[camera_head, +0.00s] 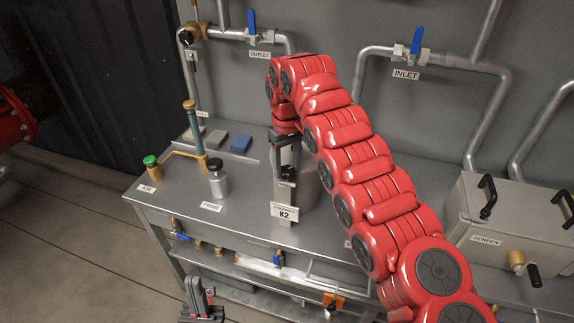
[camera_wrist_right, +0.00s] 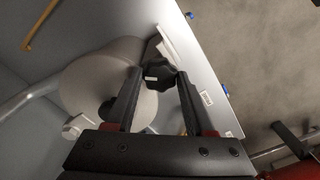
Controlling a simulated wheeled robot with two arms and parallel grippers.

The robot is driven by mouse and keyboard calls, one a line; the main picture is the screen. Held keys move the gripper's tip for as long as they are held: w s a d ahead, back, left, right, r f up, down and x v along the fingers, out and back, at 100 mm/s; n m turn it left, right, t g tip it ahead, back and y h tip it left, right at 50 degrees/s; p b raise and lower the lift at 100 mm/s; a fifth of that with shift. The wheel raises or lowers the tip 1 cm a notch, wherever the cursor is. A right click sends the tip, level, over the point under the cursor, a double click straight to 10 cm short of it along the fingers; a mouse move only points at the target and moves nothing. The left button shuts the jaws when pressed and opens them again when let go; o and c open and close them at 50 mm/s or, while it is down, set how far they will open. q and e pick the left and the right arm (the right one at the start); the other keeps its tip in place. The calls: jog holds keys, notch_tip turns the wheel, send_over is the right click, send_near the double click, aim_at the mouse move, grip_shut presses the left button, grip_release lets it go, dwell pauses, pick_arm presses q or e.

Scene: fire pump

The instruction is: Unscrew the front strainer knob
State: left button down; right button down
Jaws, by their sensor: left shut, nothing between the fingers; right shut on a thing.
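The grey strainer (camera_head: 309,184) is a metal cylinder on the steel bench, with a "K2" sign (camera_head: 285,212) at its front. Its black lobed front knob (camera_head: 288,173) is partly hidden by my right gripper (camera_head: 286,160), which comes down from above. In the right wrist view the knob (camera_wrist_right: 158,74) sits between the tips of the right gripper's fingers (camera_wrist_right: 157,84), beside the strainer's round body (camera_wrist_right: 85,90). The right gripper is shut on the knob. My left gripper (camera_head: 200,293) is shut and empty at the bottom edge, in front of the bench and away from the strainer.
A grey screen box (camera_head: 500,222) stands right. Blue-handled valves (camera_head: 251,24) are on the wall pipes behind.

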aim_at(286, 169)
jog(key=shift+n, duration=1.8)
jog(key=shift+c, duration=1.3)
grip_release()
jog(key=shift+r, duration=0.15)
notch_tip(286, 169, up, 6)
jog(key=shift+a+f+p, duration=0.15)
jog(key=shift+f+p, duration=0.05)
jog(key=shift+p, duration=0.9)
notch_tip(286, 169, up, 12)
jog(key=p, duration=1.1)
jog(key=shift+d+f, duration=0.2)
jog(key=shift+f, duration=0.05)
